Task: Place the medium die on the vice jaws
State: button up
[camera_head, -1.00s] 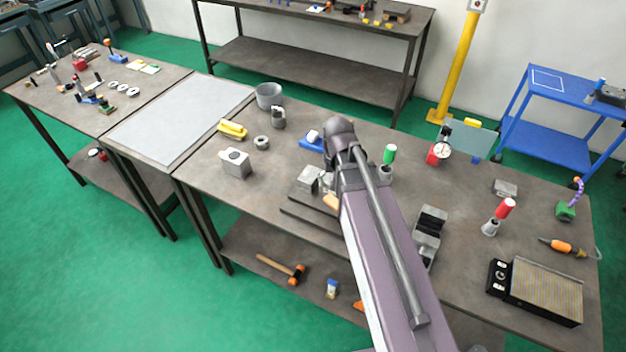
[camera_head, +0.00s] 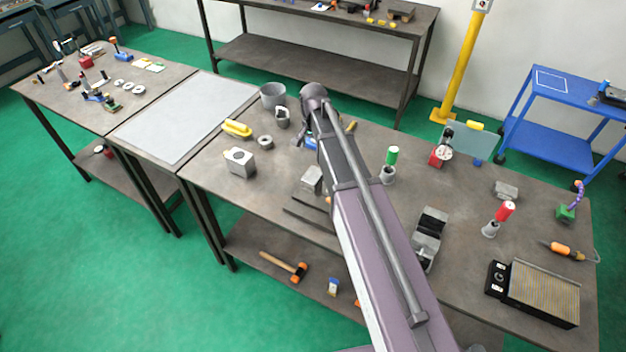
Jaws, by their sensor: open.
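The vice (camera_head: 428,238), a dark and grey block-like unit with its jaws on top, stands on the main bench to the right of my arm. Nothing is seen lying on its jaws. No thing is clearly the medium die. Candidates are several small grey rings (camera_head: 127,85) on the far left bench and a thicker grey ring (camera_head: 265,141) on the main bench; I cannot tell which is medium. My arm reaches across the main bench, its wrist above the back part. My gripper is hidden behind the wrist.
A holed grey block (camera_head: 239,162), a yellow object (camera_head: 237,128), a grey bucket (camera_head: 272,95) and a grey cup-like part (camera_head: 282,117) stand left of my arm. Green-handled (camera_head: 393,156) and red-handled (camera_head: 505,211) tools stand right. The pale panel (camera_head: 188,112) is clear.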

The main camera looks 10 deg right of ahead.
aim_at(313, 175)
jog(key=shift+f, duration=0.1)
notch_tip(313, 175, down, 8)
jog(key=b, duration=0.8)
jog(key=shift+f+b, duration=0.25)
jog(key=shift+b, duration=0.05)
jog(key=shift+f, duration=0.1)
notch_tip(313, 175, down, 5)
jog(key=b, duration=0.5)
dwell(0.3)
dwell(0.6)
jog(key=c, duration=1)
